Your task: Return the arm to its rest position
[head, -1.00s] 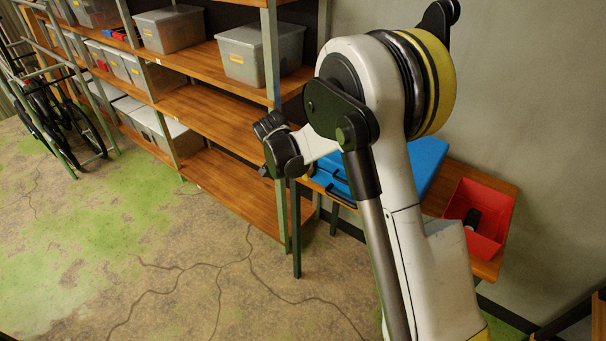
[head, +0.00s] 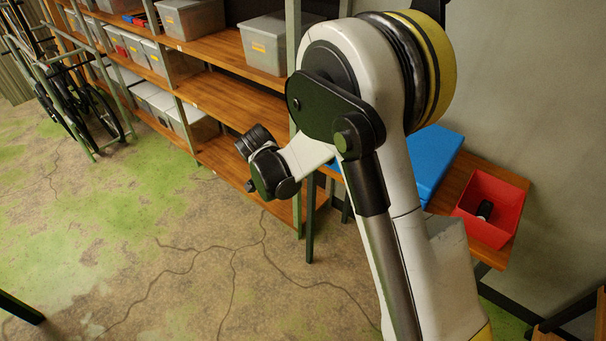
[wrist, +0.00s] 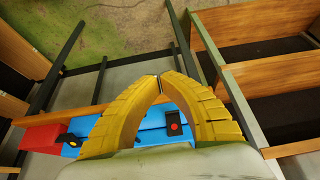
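My arm rises in the head view, with its white upper link (head: 345,60) and black wrist joint (head: 268,168) bent to the left, in front of the shelf and table. The gripper fingers are hidden there. In the wrist view my gripper (wrist: 158,79) shows two yellow ribbed fingers with their tips together.
A wooden table (head: 475,180) by the wall holds a blue case (head: 432,165) and a red bin (head: 508,192) with a dark item inside. A shelf (head: 215,97) with grey boxes stands behind my arm. Bikes (head: 75,105) stand far left. Floor at left is mostly clear.

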